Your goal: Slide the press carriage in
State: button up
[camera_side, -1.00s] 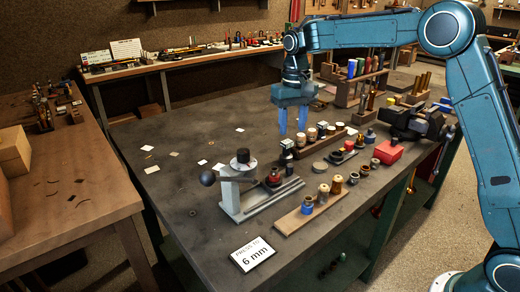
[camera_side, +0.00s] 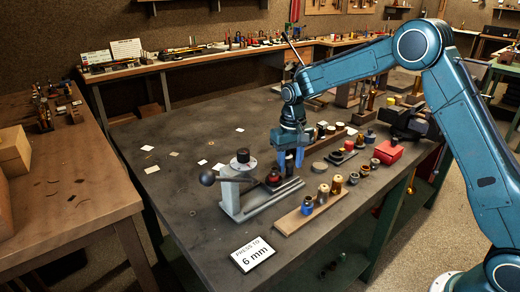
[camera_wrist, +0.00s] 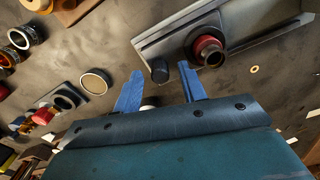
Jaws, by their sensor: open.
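The press (camera_side: 245,190) stands on the dark bench, with a grey base, a black-topped post and a ball-ended lever. Its carriage, bearing a red piece with a dark ring (camera_side: 273,176), is on the rail, to the right of the post. The red ringed piece also shows in the wrist view (camera_wrist: 208,48). My gripper (camera_side: 290,160) is open and low, just behind the carriage. In the wrist view my gripper's blue fingers (camera_wrist: 160,84) point towards a small dark knob (camera_wrist: 159,71) beside the rail. I cannot tell whether they touch it.
A wooden strip (camera_side: 310,211) with several small pieces lies in front of the press. A red box (camera_side: 388,152) and a dark vise (camera_side: 412,122) are to the right. A card reading "PRESS TO 6 mm" (camera_side: 253,254) lies at the front edge. The bench left of the press is mostly clear.

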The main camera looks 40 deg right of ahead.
aim_at(272, 170)
grip_shut()
jog(key=shift+a, duration=3.5)
grip_release()
notch_tip(272, 170, up, 14)
